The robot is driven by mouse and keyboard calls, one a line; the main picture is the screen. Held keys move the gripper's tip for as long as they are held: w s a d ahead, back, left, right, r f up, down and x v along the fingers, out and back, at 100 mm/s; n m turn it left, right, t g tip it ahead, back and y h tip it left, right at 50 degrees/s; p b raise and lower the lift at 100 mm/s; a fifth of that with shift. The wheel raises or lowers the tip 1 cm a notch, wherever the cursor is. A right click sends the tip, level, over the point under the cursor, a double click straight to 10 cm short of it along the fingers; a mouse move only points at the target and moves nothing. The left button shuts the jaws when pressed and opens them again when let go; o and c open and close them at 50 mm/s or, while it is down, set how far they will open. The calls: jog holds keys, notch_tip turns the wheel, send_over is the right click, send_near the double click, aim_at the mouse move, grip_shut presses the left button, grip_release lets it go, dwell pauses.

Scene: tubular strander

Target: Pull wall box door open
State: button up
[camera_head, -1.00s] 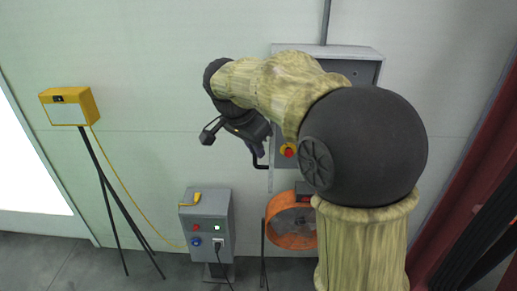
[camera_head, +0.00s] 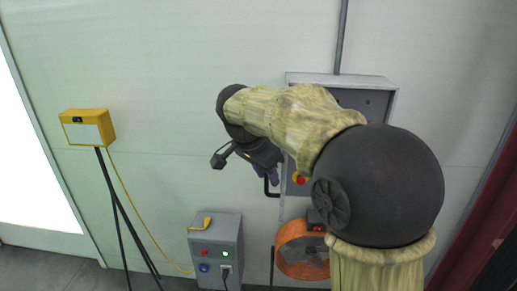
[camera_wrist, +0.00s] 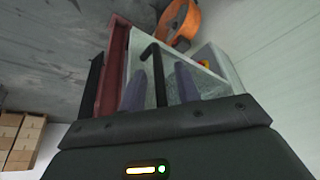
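The grey wall box (camera_head: 387,102) is on the wall, mostly hidden behind my arm in the head view. A black bent handle (camera_head: 269,188) shows at its lower left, beside my gripper (camera_head: 268,176). In the wrist view, the handle (camera_wrist: 157,72) stands between the two purple fingers of my gripper (camera_wrist: 160,82), with gaps visible on both sides. The fingers are apart and hold nothing that I can see. A pale panel (camera_wrist: 142,55) lies behind the handle. I cannot tell how far the door stands from the box.
A red-and-yellow button (camera_head: 300,180) is on the box. Below are an orange round fan-like unit (camera_head: 290,262) and a grey control box (camera_head: 215,235). A yellow box on a tripod (camera_head: 87,127) stands left. A dark red structure (camera_head: 475,215) is at right. Wall left of my gripper is clear.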

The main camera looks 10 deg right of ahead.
jog(key=v, duration=1.6)
jog(key=shift+a+r, duration=0.15)
jog(key=shift+r, duration=0.2)
jog(key=shift+w+f, duration=0.1)
jog(key=shift+w, duration=0.05)
